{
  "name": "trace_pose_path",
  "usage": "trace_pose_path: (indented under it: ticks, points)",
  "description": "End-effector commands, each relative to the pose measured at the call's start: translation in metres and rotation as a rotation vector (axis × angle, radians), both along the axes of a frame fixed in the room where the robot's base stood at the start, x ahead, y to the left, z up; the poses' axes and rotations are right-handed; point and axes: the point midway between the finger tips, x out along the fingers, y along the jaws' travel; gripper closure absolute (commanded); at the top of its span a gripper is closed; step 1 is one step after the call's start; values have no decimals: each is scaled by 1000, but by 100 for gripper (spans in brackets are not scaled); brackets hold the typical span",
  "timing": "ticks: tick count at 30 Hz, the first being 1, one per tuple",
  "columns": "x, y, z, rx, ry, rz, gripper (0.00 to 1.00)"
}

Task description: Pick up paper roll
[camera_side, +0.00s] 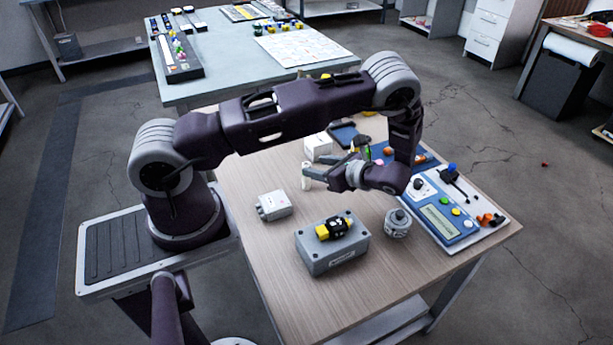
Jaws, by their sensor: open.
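A small white upright cylinder (306,176), which looks like the paper roll, stands on the wooden table (240,190) near its middle. My gripper (318,172) reaches in from the right, low over the table, with its fingers pointing left. It is open, and its fingertips are right beside the white cylinder. I cannot tell from this view whether the cylinder is between the fingers or touching them. A larger white roll (575,50) also shows far off at the side table on the right.
A white box (318,146) stands just behind the gripper. A light grey box (273,206) and a grey enclosure (333,246) with a yellow-black part (335,228) stand in front. A grey cylinder (398,223) and a blue-white panel (440,215) are at right. The table's front left is clear.

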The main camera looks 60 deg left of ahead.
Motion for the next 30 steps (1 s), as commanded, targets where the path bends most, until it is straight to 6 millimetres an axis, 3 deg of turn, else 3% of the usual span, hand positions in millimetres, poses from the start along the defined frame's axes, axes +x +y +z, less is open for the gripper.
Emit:
trace_pose_path:
  ticks: [3, 11, 18, 23, 30]
  points:
    - [-2, 9, -17, 33, 58, -45, 52]
    - [-10, 34, -29, 35, 63, -47, 52]
    - [-22, 70, -44, 34, 64, -47, 52]
    - [-22, 71, -45, 34, 62, -48, 52]
    - [-22, 71, -45, 33, 61, -48, 95]
